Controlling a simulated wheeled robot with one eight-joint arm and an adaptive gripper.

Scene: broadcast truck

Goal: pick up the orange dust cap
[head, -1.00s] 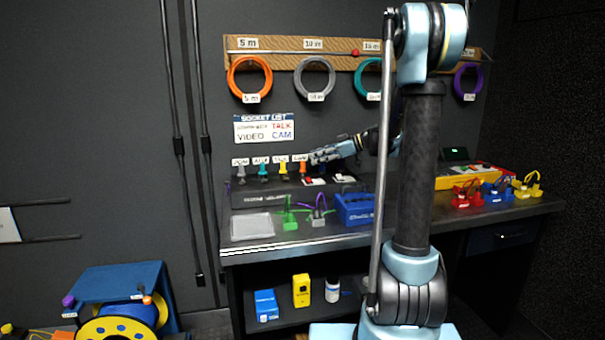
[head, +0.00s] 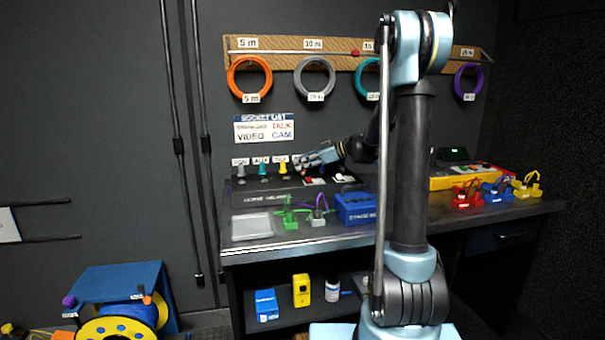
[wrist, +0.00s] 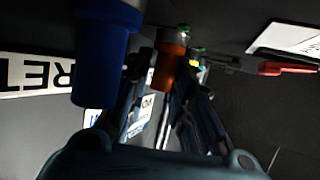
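The orange dust cap (wrist: 171,62) shows in the wrist view, just beyond and between the tips of my gripper's fingers. My gripper (wrist: 168,90) looks open, with one dark finger on each side and a gap between them. I cannot tell whether either finger touches the cap. In the head view my gripper (head: 303,164) reaches left along the row of caps on the desk's back panel and hides the orange cap.
A large blue cylinder (wrist: 105,55) stands close to the camera, left of the fingers in the wrist view. Yellow (head: 283,167), teal (head: 263,170) and grey (head: 241,171) caps stand left of my gripper. A blue box (head: 355,208) and clamp-like green and grey pieces lie in front.

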